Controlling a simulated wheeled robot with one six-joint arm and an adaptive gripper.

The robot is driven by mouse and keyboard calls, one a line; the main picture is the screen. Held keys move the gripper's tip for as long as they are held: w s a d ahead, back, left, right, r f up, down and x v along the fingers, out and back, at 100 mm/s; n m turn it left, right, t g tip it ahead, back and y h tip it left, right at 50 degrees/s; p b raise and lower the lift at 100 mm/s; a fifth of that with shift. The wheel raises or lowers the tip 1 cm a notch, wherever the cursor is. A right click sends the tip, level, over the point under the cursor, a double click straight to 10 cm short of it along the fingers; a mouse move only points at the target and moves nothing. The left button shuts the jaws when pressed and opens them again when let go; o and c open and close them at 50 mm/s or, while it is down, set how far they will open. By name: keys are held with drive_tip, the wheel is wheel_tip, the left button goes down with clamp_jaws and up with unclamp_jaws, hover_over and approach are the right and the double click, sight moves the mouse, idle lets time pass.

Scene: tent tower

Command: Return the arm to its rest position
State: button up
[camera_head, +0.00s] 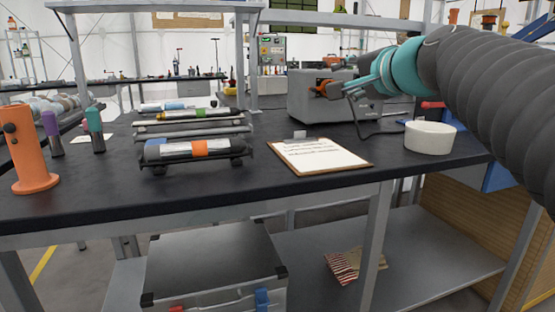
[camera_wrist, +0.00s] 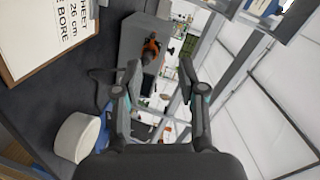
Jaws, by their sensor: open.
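My arm reaches in from the right side of the head view, raised above the right end of the dark workbench (camera_head: 210,190). My gripper (camera_head: 340,90) is at its end, in front of the grey box-shaped machine (camera_head: 310,105) in that view. In the wrist view my gripper (camera_wrist: 157,75) shows two dark fingers spread apart, with nothing held between them. The wrist view is turned on its side, with the clipboard (camera_wrist: 40,35) at upper left and the white round tub (camera_wrist: 77,137) at lower left.
The white tub (camera_head: 430,136) and clipboard (camera_head: 320,156) lie on the bench below the arm. A rack with tubes (camera_head: 195,148), coloured cylinders (camera_head: 94,130) and an orange post (camera_head: 27,150) stand to the left. A grey case (camera_head: 212,265) is under the bench.

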drive_tip(key=s+d+f+n+g+h, duration=0.1)
drive_tip(key=s+f+n+g, duration=0.2)
drive_tip(key=s+f, duration=0.5)
drive_tip(key=s+d+f+n+g+h, duration=0.1)
drive_tip(key=s+f, duration=0.7)
drive_tip(key=f, duration=0.9)
drive_tip(key=s+d+f+n+g+h, duration=0.1)
drive_tip(key=s+f+n+g+h, duration=0.2)
drive_tip(key=s+f, duration=0.6)
wheel_tip(320, 180, down, 4)
drive_tip(key=n+g, duration=0.2)
drive_tip(key=n, duration=0.1)
drive_tip(key=shift+n+g+p, duration=0.3)
drive_tip(key=shift+s+r, duration=0.15)
